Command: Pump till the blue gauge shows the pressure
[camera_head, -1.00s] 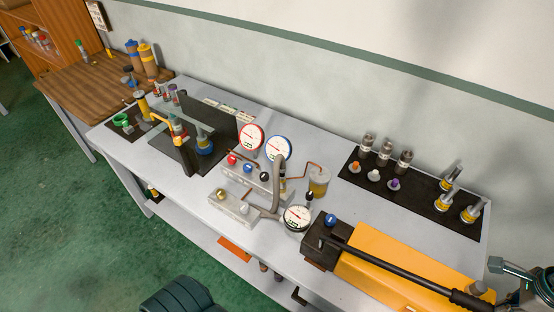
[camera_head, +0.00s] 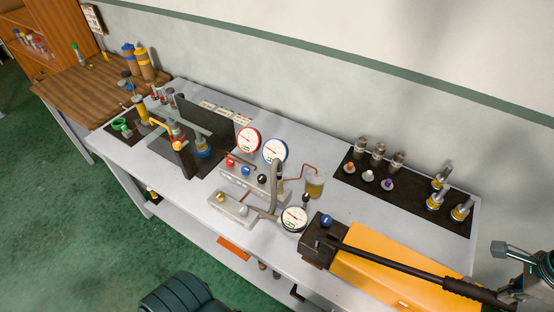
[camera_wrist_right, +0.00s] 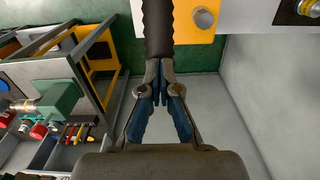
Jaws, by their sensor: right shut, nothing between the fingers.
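The blue-rimmed gauge (camera_head: 275,151) stands mid-bench beside a red-rimmed gauge (camera_head: 247,140); its needle is too small to read. The yellow pump (camera_head: 400,265) lies at the front right, with a black lever (camera_head: 405,266) running along it to the lower right. A dark-rimmed gauge (camera_head: 293,219) stands left of the pump. My right gripper (camera_head: 508,291) is by the lever's outer end. In the right wrist view the gripper (camera_wrist_right: 162,88) is shut and empty, its tips right at the end of the black handle grip (camera_wrist_right: 158,30). My left gripper is out of view.
A valve block (camera_head: 232,208) with knobs sits before the gauges. A cup of yellow liquid (camera_head: 314,187) stands behind the dark-rimmed gauge. A black mat (camera_head: 415,195) with fittings lies at the back right. A dark upright panel (camera_head: 215,125) stands left.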

